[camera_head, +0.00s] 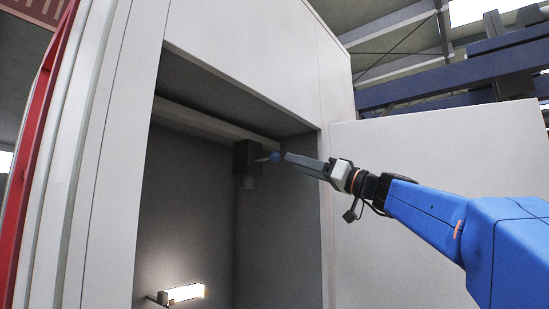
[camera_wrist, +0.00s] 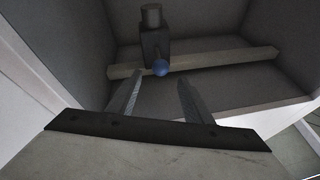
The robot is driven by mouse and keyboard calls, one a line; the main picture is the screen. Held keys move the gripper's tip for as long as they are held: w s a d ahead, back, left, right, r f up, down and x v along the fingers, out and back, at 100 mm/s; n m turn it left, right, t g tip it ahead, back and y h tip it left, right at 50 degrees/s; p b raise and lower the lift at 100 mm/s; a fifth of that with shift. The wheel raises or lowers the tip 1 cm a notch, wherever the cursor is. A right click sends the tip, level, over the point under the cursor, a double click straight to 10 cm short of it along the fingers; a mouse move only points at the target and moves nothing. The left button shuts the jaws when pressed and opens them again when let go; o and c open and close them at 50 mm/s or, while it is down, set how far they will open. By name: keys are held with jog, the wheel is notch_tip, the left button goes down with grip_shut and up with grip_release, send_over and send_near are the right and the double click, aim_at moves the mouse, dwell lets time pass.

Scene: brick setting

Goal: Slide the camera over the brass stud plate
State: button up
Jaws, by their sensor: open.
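The camera, a dark box (camera_head: 242,157) with a grey cylinder below it, hangs from a pale rail (camera_head: 205,119) inside the white enclosure. A short stem with a blue ball knob (camera_head: 275,157) sticks out of it towards me. In the wrist view the camera (camera_wrist: 155,43) and its blue knob (camera_wrist: 160,68) lie straight ahead. My gripper (camera_head: 288,157) points at the knob from the right. In the wrist view its two fingers (camera_wrist: 159,82) are apart, with the knob just beyond their tips and nothing visible between them. I cannot make out a brass stud plate in either view.
The enclosure's white front frame (camera_head: 245,50) surrounds the opening my arm reaches into. A lit lamp (camera_head: 185,293) sits low on the inside wall. The rail (camera_wrist: 225,58) crosses the enclosure in the wrist view. A white panel (camera_head: 425,150) stands behind my arm.

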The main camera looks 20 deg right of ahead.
aim_at(274, 156)
jog(key=x, duration=0.9)
jog(key=shift+s+a, duration=0.1)
grip_shut()
